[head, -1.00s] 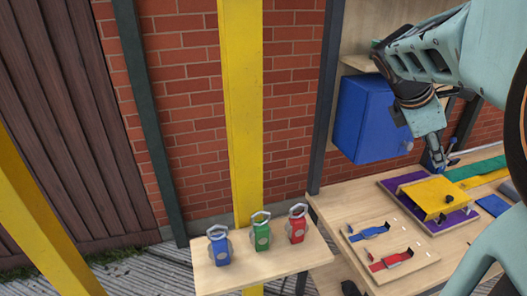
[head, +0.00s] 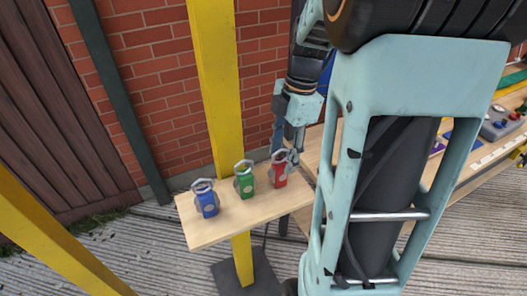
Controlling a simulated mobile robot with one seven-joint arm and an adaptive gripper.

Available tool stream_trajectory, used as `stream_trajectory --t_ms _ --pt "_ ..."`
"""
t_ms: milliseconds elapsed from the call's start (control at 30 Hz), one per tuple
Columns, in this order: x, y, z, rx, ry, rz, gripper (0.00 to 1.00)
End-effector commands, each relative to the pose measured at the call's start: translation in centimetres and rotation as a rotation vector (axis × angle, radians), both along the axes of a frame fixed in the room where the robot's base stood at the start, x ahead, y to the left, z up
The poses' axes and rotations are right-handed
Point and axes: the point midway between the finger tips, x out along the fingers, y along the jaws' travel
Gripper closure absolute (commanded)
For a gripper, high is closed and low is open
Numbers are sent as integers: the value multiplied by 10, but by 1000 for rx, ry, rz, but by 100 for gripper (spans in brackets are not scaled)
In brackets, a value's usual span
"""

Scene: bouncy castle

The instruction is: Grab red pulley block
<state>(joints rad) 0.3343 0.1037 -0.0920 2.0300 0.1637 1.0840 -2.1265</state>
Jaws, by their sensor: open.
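The red pulley block (head: 280,174) stands at the right end of a small wooden shelf (head: 218,225), with a grey metal loop on top. My gripper (head: 287,158) points down right at it, with its fingers over and beside the block's upper right side. The fingers are open. They hide part of the block, and I cannot tell whether they touch it. A green pulley block (head: 244,183) stands just left of the red one.
A blue pulley block (head: 206,200) stands at the left of the shelf. A yellow post (head: 215,80) rises behind the shelf, in front of a brick wall (head: 140,75). A workbench (head: 460,180) with tools lies to the right, partly behind my arm.

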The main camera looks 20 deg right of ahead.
Motion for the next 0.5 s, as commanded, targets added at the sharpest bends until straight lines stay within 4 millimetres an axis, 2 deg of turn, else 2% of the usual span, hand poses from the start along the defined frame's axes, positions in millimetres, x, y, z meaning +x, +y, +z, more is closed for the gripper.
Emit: stream_trajectory --t_ms 233,500 --pt "0 2 -21 1 3 -1 55" --pt "2 5 -58 -1 1 0 55"
